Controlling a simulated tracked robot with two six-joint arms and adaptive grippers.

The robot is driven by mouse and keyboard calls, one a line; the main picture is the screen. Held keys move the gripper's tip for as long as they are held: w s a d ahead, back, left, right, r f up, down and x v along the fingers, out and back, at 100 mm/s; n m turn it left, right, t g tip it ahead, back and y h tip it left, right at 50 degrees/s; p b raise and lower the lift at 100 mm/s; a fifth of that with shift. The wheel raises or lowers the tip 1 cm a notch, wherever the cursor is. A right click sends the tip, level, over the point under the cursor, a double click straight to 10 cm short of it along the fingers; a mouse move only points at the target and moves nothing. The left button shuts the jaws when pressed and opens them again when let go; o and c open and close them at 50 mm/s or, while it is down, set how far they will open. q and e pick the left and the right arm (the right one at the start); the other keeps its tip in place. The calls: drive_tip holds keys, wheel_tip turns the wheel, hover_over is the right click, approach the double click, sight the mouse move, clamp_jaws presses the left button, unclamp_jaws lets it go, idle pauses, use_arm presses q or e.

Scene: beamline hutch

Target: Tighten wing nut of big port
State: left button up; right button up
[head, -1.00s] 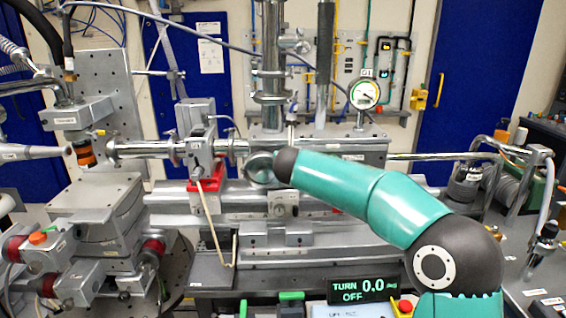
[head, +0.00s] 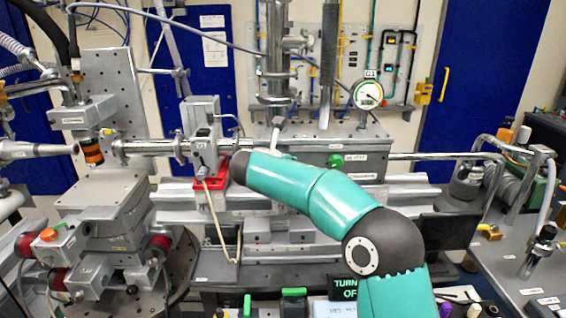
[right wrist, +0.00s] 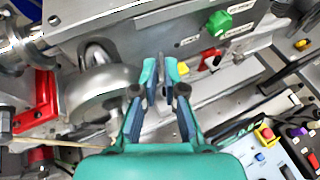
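The big port appears to be the round grey metal body (right wrist: 100,92) with a loop-shaped part on top, left of my gripper in the right wrist view. My right gripper (right wrist: 164,75) has its teal fingertips a small gap apart, beside the port's right side. A thin grey piece shows between the tips; I cannot tell whether it is the wing nut or whether the fingers touch it. In the head view my right arm comes in from the right and hides the gripper and most of the port. My left gripper is in neither view.
A red bracket (head: 210,183) stands left. The display (head: 345,287) is partly covered by my arm. A pressure gauge (head: 367,94) stands behind.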

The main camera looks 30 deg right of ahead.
drive_tip(key=shift+a, duration=0.15)
drive_tip(key=v, duration=0.7)
drive_tip(key=shift+s+a+r, duration=0.15)
drive_tip(key=shift+s+a, duration=0.1)
drive_tip(key=shift+a, duration=0.05)
